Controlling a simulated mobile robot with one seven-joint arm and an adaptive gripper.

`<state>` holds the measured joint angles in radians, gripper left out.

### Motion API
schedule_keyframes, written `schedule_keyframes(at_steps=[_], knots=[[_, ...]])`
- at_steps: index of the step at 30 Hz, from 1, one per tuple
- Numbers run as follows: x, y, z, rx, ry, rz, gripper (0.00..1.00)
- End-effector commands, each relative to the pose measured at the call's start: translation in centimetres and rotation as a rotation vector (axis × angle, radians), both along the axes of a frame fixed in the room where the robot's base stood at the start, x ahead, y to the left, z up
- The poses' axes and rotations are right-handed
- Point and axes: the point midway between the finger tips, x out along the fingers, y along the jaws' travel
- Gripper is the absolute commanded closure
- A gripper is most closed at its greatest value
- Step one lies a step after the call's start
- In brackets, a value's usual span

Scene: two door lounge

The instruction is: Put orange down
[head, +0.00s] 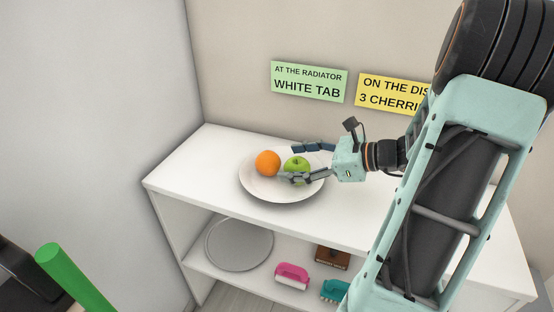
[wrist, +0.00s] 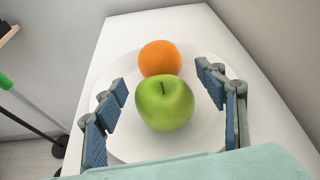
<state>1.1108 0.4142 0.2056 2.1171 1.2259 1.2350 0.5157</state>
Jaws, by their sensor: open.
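The orange (head: 267,163) rests on a white plate (head: 262,192) on top of a white shelf unit. A green apple (head: 296,164) is on the same plate, to the right of the orange in the head view. My gripper (head: 296,162) is open, with its fingers on either side of the apple. In the wrist view the apple (wrist: 165,103) lies between the fingers, apart from them. The orange (wrist: 160,58) shows behind the apple, just beyond the fingertips. Whether the two fruits touch is hard to tell.
The white top (head: 205,150) is clear left of the plate. The lower shelf holds a grey round tray (head: 239,245), a pink brush (head: 292,275), a brown brush (head: 332,257) and a teal brush (head: 334,290). Green (head: 308,82) and yellow (head: 392,94) signs hang on the wall behind.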

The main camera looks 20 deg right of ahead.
Motion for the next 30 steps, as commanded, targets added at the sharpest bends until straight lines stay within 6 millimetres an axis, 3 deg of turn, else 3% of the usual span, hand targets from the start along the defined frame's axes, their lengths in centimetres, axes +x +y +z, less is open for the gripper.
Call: schedule_keyframes(at_steps=[9, 30], knots=[[-2.9, -2.6, 1.6, 0.000, 0.000, 0.001, 0.35], [-3.1, -2.3, 1.9, 0.003, -0.005, 0.013, 0.35]])
